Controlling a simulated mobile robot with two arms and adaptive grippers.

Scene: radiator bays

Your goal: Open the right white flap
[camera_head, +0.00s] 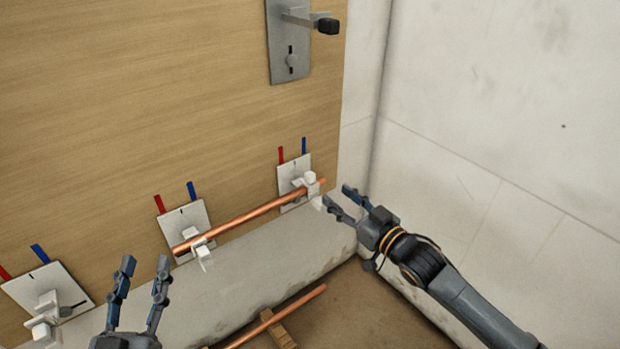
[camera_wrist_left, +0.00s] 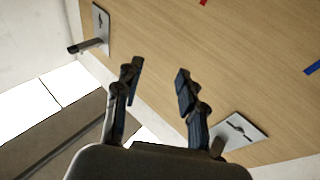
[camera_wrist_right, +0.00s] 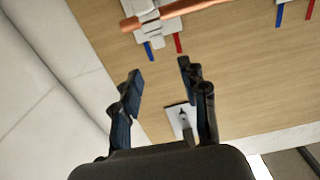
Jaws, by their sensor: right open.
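The right plate (camera_head: 293,172) on the wooden panel carries a white clip with a small white flap (camera_head: 314,189) at the right end of a copper pipe (camera_head: 250,214). Whether this flap is open or closed I cannot tell. My right gripper (camera_head: 337,196) is open and empty, just right of the flap. In the right wrist view, the white clip (camera_wrist_right: 148,17) and pipe (camera_wrist_right: 186,9) lie beyond the open fingers (camera_wrist_right: 160,72), near the top edge. My left gripper (camera_head: 146,268) is open and empty at the lower left, below the middle plate (camera_head: 182,222).
A left plate (camera_head: 62,284) with a white clip sits at lower left. A grey lever handle (camera_head: 289,45) is mounted above. A pale ledge (camera_head: 300,245) runs below the plates. A second copper pipe (camera_head: 290,308) lies lower down. A white wall (camera_head: 500,110) stands right.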

